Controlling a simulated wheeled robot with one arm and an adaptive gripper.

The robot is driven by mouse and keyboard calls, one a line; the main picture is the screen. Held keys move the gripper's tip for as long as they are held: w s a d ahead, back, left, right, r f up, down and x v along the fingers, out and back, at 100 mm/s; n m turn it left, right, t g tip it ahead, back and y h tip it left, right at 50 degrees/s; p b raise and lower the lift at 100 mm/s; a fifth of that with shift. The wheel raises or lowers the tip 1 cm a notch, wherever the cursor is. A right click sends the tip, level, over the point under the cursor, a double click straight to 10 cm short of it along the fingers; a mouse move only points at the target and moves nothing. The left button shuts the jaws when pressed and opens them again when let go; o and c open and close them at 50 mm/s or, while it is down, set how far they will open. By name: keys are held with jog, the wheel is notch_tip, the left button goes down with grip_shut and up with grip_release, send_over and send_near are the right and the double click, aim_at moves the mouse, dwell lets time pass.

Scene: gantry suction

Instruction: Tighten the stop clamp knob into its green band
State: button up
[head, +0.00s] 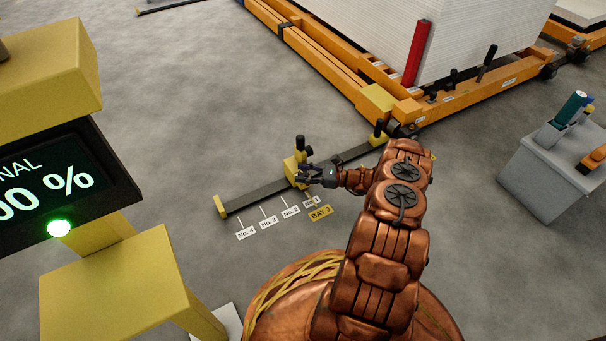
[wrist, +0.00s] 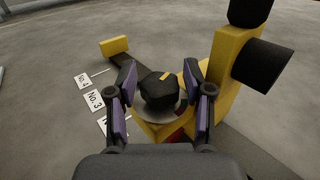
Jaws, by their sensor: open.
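The stop clamp is a yellow block (head: 291,168) on a dark floor rail (head: 255,196) in the head view. In the wrist view its yellow body (wrist: 228,75) stands right of the clamp knob (wrist: 158,91). The knob is black and faceted with a yellow pointer mark, over a grey disc (wrist: 164,116). In the head view my gripper (head: 304,175) is at the clamp.
White number tags (head: 268,223) and a yellow BAY 3 tag (head: 320,213) lie beside the rail. Black handles (wrist: 262,65) project from the clamp's upright. An orange frame with a white stack (head: 455,45) stands behind, a grey bin (head: 548,170) right, a yellow display post (head: 115,285) left.

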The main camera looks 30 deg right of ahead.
jog(key=c, duration=0.9)
jog(key=shift+a+r+m+t+h+p, duration=0.1)
jog(key=shift+r+m+t+h+p, duration=0.2)
jog(key=shift+p, duration=0.45)
jog(key=shift+f+m+t+h+p, duration=0.1)
jog(key=shift+m+t+h+p, duration=0.2)
jog(key=shift+h+p, duration=0.1)
jog(key=shift+m+t+h+p, duration=0.5)
jog(key=shift+h+p, duration=0.1)
jog(key=m+h, duration=0.1)
jog(key=t+h, duration=0.1)
jog(key=shift+f+m+h, duration=0.25)
jog(key=shift+m+h, duration=0.05)
jog(key=shift+m, duration=0.1)
jog(key=shift+m+t+h+b, duration=0.8)
jog(key=shift+m+h, duration=0.2)
jog(key=shift+h, duration=0.4)
jog(key=shift+m+h, duration=0.3)
jog(key=shift+h, duration=0.2)
